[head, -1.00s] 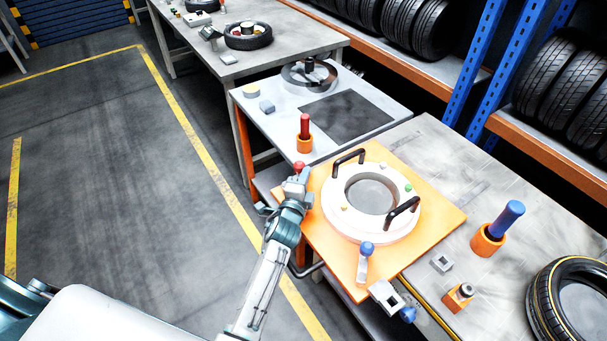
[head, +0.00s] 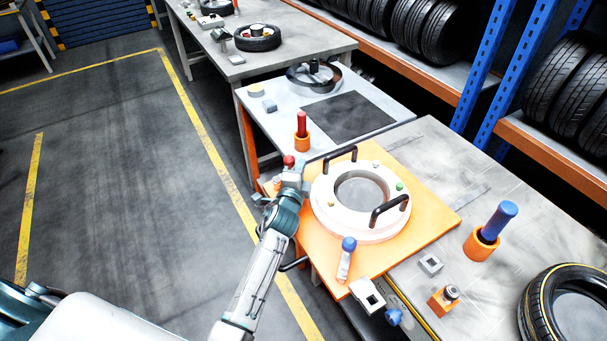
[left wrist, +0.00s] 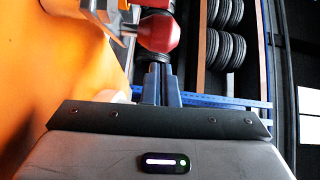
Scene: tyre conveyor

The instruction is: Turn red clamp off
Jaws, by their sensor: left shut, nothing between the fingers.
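The red clamp's knob (head: 289,161) shows at the left corner of the orange plate (head: 430,225), beside the white ring (head: 333,217). In the left wrist view the red knob (left wrist: 158,33) is large, near the top centre, with metal clamp parts to its left. My left gripper (head: 290,176) is right by the red clamp and hides part of it in the head view. Its fingers (left wrist: 161,82) are shut and empty, with their tips just below the knob in the wrist view. I cannot tell whether they touch it. My right gripper is out of view.
A blue-knobbed clamp (head: 347,250) stands at the plate's near edge. Two black handles (head: 388,209) rise from the ring. A red peg in an orange holder (head: 302,140) stands behind. A blue peg (head: 499,219) and a tyre (head: 537,300) are at the right.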

